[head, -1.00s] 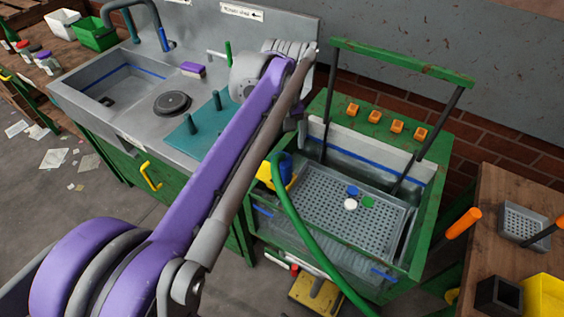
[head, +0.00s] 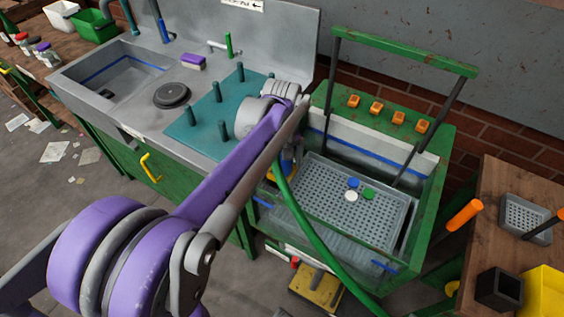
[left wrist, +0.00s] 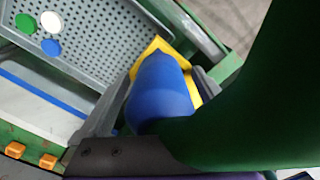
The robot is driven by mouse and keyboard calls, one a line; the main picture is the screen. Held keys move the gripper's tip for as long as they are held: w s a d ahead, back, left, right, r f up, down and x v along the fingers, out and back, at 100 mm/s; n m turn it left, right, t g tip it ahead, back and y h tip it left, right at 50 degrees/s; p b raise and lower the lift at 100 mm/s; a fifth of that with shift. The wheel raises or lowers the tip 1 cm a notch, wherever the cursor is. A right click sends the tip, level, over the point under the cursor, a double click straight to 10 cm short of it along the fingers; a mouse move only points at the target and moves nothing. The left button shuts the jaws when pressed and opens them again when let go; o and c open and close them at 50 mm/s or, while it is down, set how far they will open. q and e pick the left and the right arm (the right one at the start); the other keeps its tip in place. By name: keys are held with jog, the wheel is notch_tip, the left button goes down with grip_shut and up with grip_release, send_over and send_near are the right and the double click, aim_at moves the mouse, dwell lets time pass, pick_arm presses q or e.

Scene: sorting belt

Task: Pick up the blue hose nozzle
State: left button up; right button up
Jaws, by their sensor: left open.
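The blue hose nozzle (left wrist: 160,92) sits against a yellow holder (left wrist: 158,50) at the basin's edge. In the head view the nozzle (head: 287,164) shows only in part behind my left wrist. A thick green hose (left wrist: 240,90) runs from the nozzle and also shows in the head view (head: 312,232). My left gripper (left wrist: 166,86) is open, with one finger on each side of the nozzle. Contact between fingers and nozzle cannot be told. My right gripper is not in view.
The green-framed basin (head: 436,200) holds a perforated grey tray (head: 330,190) with blue, white and green discs. A teal peg mat (head: 196,140) lies on the sink counter at left. A wooden table (head: 490,215) stands at right.

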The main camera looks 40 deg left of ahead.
pick_arm(q)
jog(key=c, duration=1.5)
jog(key=shift+r, duration=0.15)
jog(key=shift+c, duration=0.2)
notch_tip(320, 180, up, 10)
jog(key=shift+f+p, duration=0.1)
jog(key=shift+p, duration=0.35)
jog(key=o, duration=0.8)
jog(key=c, duration=0.4)
